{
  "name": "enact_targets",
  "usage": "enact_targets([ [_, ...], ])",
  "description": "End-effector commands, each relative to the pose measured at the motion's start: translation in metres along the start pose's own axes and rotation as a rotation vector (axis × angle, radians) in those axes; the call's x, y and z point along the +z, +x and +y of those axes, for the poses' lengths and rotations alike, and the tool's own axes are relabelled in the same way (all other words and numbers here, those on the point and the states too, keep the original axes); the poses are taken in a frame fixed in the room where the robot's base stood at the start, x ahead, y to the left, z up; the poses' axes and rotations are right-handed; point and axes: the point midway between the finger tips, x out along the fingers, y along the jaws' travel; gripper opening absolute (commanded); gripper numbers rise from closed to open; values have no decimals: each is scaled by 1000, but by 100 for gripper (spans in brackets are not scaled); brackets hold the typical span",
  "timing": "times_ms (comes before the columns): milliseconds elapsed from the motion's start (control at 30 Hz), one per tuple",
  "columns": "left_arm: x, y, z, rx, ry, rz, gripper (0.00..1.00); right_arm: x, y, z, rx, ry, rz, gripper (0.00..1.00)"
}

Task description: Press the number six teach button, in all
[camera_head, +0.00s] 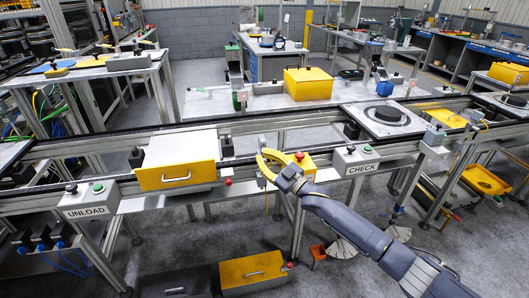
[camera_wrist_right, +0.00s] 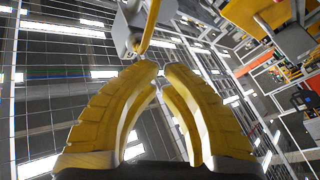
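I see no button marked six; any number is too small to read. The UNLOAD control box (camera_head: 88,199), at the left, has a black and a green button on top. The CHECK control box (camera_head: 356,161), right of centre, has similar small buttons. Between them a small yellow box with a red button (camera_head: 299,155) is partly hidden behind my right gripper (camera_head: 262,164). In the wrist view the yellow fingers of my right gripper (camera_wrist_right: 161,70) almost meet at the tips, with nothing seen between them. Contact with the box cannot be told. My left gripper is not in view.
A conveyor rail (camera_head: 100,139) crosses the view. On it are a yellow-fronted drawer box (camera_head: 176,176) with a handle and a plate with a black disc (camera_head: 390,115). A yellow case (camera_head: 308,84) stands behind. A grey fitting with a yellow cable (camera_wrist_right: 146,38) is beyond my fingertips.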

Motion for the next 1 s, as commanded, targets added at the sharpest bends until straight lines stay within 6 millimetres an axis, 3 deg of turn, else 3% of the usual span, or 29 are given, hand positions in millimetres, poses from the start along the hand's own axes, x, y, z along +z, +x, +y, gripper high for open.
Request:
enact_targets([
  [367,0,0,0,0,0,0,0,-1,-2,-2,0,1,1,0],
  [1000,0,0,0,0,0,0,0,-21,-39,-21,0,0,1,0],
])
